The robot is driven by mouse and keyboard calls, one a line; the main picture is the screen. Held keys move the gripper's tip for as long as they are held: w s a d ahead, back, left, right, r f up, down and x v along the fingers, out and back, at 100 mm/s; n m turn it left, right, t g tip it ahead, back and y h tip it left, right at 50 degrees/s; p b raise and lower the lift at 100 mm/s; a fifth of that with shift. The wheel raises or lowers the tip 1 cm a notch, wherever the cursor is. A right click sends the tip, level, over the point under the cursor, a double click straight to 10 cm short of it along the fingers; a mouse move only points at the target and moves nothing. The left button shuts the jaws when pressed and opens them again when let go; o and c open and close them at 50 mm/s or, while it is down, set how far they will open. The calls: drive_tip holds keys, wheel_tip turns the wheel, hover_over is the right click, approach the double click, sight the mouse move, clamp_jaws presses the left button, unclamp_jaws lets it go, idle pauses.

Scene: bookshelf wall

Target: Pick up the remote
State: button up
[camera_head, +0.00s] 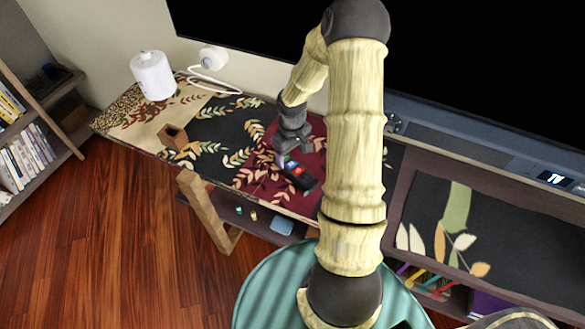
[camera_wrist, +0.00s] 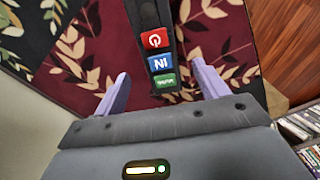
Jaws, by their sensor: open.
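The remote (camera_head: 303,180) is a black bar with red, blue and green buttons, lying on the dark red part of the patterned cloth. In the wrist view the remote (camera_wrist: 163,15) runs up from between my fingers to the top edge; its far end is cut off. My gripper (camera_wrist: 161,75) is open, with one purple finger on each side of the remote's button end and a gap on both sides. In the head view my gripper (camera_head: 282,160) is just over the remote's far left end. I cannot tell its exact height above the cloth.
The cloth (camera_head: 215,128) covers a low shelf top beside a large black screen (camera_head: 480,60). A white cylinder (camera_head: 152,76), a small white device (camera_head: 212,58) and a brown wooden box (camera_head: 174,136) stand to the left. A bookshelf (camera_head: 50,118) stands at far left.

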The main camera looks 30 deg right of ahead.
sight(292, 165)
wheel_tip(292, 165, down, 5)
drive_tip(key=shift+s, duration=0.15)
idle(0.5)
drive_tip(key=c, duration=1.2)
drive_tip(key=shift+o, duration=0.2)
wheel_tip(292, 165, up, 10)
drive_tip(key=shift+p, duration=0.4)
